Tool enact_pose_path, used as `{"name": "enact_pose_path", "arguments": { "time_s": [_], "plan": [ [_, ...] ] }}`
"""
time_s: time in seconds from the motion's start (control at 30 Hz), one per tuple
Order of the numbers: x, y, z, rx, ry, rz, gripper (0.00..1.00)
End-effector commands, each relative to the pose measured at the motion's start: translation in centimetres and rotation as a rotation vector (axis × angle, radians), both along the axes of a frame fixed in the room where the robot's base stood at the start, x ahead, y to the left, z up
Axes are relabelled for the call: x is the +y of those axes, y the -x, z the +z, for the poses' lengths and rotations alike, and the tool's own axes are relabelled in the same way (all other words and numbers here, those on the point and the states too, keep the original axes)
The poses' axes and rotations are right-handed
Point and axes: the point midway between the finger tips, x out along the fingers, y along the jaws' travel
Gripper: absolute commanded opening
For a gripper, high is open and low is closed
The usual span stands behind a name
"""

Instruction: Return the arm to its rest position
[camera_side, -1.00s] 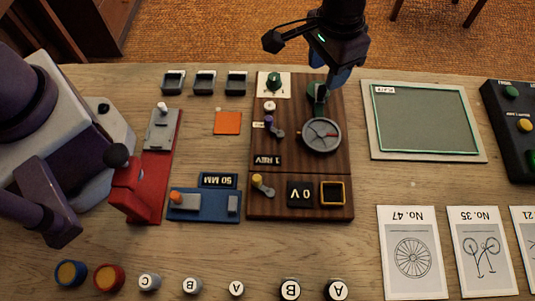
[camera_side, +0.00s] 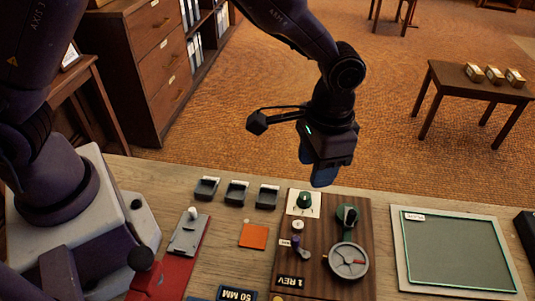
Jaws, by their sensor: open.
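My gripper (camera_side: 318,178) hangs from my dark arm, pointing down, with blue fingers. It appears in the picture just behind the back edge of the dark wooden board (camera_side: 330,245). No object shows in it. The fingers overlap in this view, so the gap between them is hidden. The gripper looks apart from all of these.
Three small dark trays (camera_side: 237,193) stand left of the board, with an orange square (camera_side: 253,236) in front. A green framed panel (camera_side: 455,250) lies to the right. A red device (camera_side: 170,275) is at lower left. Behind the worktable is open carpet (camera_side: 240,140), with a cabinet and small tables.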

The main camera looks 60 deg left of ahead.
Motion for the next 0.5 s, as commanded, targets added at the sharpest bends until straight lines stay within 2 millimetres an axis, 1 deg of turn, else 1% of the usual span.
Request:
{"name": "enact_pose_path", "arguments": {
  "time_s": [0.03, 0.1, 0.17, 0.2, 0.3, 0.4, 0.5],
  "plan": [
    [1.4, 0.6, 2.0, -0.017, 0.01, 0.01, 0.45],
    [3.4, 1.8, 4.3, -0.039, 0.02, 0.023, 0.45],
    [5.0, 2.9, 6.3, -0.061, 0.03, 0.035, 0.45],
    [6.1, 3.7, 7.4, -0.077, 0.036, 0.045, 0.45],
    [8.8, 5.9, 10.1, -0.123, 0.051, 0.073, 0.45],
    [11.2, 8.2, 12.2, -0.176, 0.065, 0.107, 0.45],
    [13.4, 10.7, 13.9, -0.237, 0.078, 0.144, 0.45]
  ]
}}
